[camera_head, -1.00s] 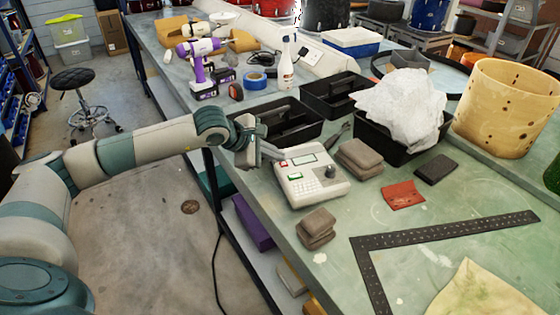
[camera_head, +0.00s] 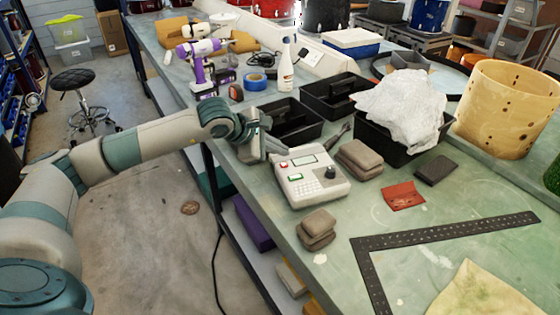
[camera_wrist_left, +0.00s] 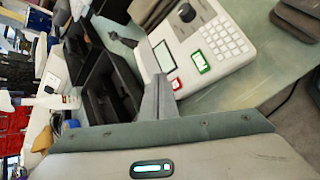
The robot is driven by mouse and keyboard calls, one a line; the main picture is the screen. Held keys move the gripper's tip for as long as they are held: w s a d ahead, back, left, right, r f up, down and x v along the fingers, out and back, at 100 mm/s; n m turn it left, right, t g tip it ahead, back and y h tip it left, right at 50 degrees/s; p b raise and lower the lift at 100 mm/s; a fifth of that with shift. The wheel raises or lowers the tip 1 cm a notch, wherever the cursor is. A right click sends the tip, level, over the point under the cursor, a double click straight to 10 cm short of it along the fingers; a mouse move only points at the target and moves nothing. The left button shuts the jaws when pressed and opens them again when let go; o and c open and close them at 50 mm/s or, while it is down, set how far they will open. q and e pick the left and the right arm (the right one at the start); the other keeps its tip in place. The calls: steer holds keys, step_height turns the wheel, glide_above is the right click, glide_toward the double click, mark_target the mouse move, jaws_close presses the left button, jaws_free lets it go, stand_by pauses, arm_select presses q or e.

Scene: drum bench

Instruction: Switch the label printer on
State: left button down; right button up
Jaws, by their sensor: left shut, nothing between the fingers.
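The label printer (camera_head: 318,188) is a white, boxy device on the bench with a small screen, a keypad and a dark knob. A red button (camera_head: 283,164) and a green-framed switch (camera_head: 296,178) are on its left side. My left gripper (camera_head: 274,150) is just left of the printer's back left corner, shut and empty. In the left wrist view, the closed fingers (camera_wrist_left: 160,92) point toward the printer (camera_wrist_left: 230,50). Their tips are close to the red button (camera_wrist_left: 175,84), and the green-framed switch (camera_wrist_left: 200,62) lies beyond. I cannot tell whether they touch. My right gripper is out of view.
Black trays (camera_head: 285,122) stand behind the printer, one holding crumpled white plastic (camera_head: 400,105). Folded brown cloths (camera_head: 359,158) lie right of the printer, and more (camera_head: 317,228) in front.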

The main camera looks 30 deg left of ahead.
mark_target(282, 165)
arm_select(q)
steer(key=shift+w+d+r+p, duration=0.15)
steer(key=shift+r+p, duration=0.1)
steer(key=shift+r, duration=0.6)
steer(key=shift+w+d+r+p, duration=0.15)
steer(key=shift+r+p, duration=0.1)
steer(key=shift+r, duration=0.55)
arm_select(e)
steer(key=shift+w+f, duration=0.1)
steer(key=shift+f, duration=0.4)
arm_select(q)
steer(key=shift+a+r, duration=0.1)
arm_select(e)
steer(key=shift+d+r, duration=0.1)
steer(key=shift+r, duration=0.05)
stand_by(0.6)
